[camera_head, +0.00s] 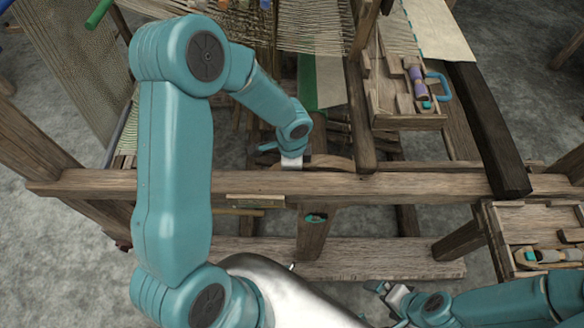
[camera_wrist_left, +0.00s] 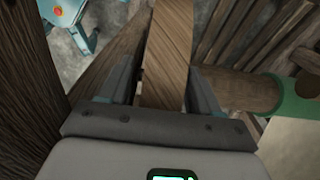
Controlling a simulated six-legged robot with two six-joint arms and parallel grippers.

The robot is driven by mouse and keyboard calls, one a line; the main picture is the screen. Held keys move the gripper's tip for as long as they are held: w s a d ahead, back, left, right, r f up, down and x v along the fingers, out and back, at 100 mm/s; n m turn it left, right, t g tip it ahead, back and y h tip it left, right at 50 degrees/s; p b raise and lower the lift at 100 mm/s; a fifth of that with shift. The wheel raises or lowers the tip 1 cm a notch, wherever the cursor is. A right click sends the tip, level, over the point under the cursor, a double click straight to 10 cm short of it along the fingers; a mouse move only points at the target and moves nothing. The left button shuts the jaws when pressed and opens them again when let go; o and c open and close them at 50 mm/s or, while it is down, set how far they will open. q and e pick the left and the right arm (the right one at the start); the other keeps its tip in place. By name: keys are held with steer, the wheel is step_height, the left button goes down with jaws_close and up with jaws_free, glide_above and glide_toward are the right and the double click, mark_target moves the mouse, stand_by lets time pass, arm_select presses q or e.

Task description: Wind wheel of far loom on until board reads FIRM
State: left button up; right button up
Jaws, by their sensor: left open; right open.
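My left arm reaches over the loom's front beam. Its gripper (camera_head: 280,150) sits just behind that beam, beside a curved wooden piece (camera_head: 330,162) that may be the wheel's rim; the beam hides most of it. In the left wrist view my left gripper (camera_wrist_left: 155,95) is open, with a wooden bar or rim (camera_wrist_left: 168,45) between its fingers, not clamped. A rounded wooden part (camera_wrist_left: 240,90) lies to their right. My right gripper (camera_head: 388,292) is open and empty at the lower right, apart from the loom. No board with readable wording shows.
The front beam (camera_head: 400,187) crosses the loom. A wooden tray (camera_head: 408,122) with bobbins stands at upper right, another tray (camera_head: 505,225) at lower right. Threads (camera_head: 80,60) hang at upper left. Grey floor is open at far left.

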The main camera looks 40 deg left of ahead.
mark_target(277, 169)
arm_select(q)
jaws_close()
steer(key=shift+s+a+f, duration=0.15)
steer(key=shift+s+a, duration=0.05)
steer(key=s+a+t+h+p, duration=0.1)
steer(key=p, duration=0.2)
steer(key=shift+a+h, duration=0.15)
steer(key=shift+h, duration=0.25)
steer(key=p, duration=0.3)
steer(key=f+h+p, duration=0.1)
steer(key=p, duration=0.2)
steer(key=shift+s+a+f+t, duration=0.1)
steer(key=shift+a+f+t, duration=0.15)
steer(key=shift+a+t, duration=0.15)
steer(key=shift+f+p, duration=0.2)
steer(key=shift+p, duration=0.1)
steer(key=shift+f, duration=0.2)
